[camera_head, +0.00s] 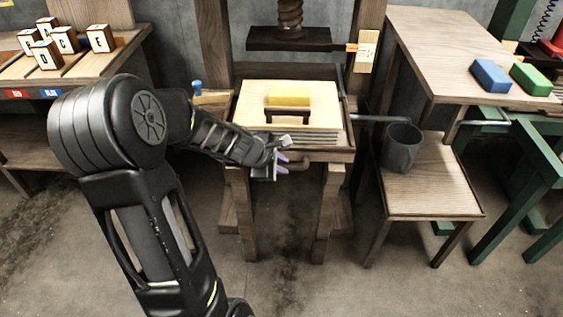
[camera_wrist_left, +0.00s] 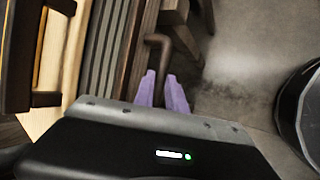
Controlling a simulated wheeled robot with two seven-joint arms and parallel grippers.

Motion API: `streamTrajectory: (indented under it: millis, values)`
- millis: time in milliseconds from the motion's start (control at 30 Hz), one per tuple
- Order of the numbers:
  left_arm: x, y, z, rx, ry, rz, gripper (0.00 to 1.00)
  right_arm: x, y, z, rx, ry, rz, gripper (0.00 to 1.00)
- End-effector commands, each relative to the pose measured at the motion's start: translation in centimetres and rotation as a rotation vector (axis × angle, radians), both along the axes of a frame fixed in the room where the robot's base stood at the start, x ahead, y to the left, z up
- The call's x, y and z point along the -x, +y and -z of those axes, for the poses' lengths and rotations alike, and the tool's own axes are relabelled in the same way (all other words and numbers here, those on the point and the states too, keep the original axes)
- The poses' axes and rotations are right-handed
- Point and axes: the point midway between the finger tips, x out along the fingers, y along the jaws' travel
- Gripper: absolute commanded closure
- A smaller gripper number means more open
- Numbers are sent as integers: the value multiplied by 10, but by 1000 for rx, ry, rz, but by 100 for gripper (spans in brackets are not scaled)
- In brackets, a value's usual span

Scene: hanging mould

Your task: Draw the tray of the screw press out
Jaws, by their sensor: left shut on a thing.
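The screw press has a dark screw (camera_head: 290,17) and dark platen (camera_head: 289,39) above its tray (camera_head: 337,155). The tray's dark rim surrounds a stack of grey layers (camera_head: 325,139) topped by a pale wooden board (camera_head: 253,110). A dark handle (camera_head: 289,110) and a yellow block (camera_head: 289,96) are on the board. My left gripper (camera_head: 283,163) is at the tray's front, its purple fingers shut on the brown pull handle (camera_head: 302,164). In the left wrist view, the fingers (camera_wrist_left: 164,90) meet the handle (camera_wrist_left: 157,43); the exact contact is partly hidden. My right gripper is out of view.
A dark bucket (camera_head: 401,147) stands on a low wooden stool (camera_head: 430,194) to the right. A table (camera_head: 450,45) holds blue (camera_head: 491,75) and green (camera_head: 531,79) blocks. Lettered cubes (camera_head: 68,40) are at the far left. The floor before the press is clear.

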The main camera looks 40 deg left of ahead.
Motion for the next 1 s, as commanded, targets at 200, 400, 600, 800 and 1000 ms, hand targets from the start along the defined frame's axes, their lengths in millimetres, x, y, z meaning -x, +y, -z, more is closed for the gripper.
streamTrajectory:
  millis: [200,400,600,800,1000]
  values:
    - [3,-2,0,0,0,0,100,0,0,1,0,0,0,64]
    - [3,-2,0,-1,0,1,100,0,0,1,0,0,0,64]
    - [3,-2,0,0,-1,0,73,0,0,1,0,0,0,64]
    - [3,-2,-1,0,-1,0,62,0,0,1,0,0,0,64]
    - [3,-2,-1,-1,0,-1,62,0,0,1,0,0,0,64]
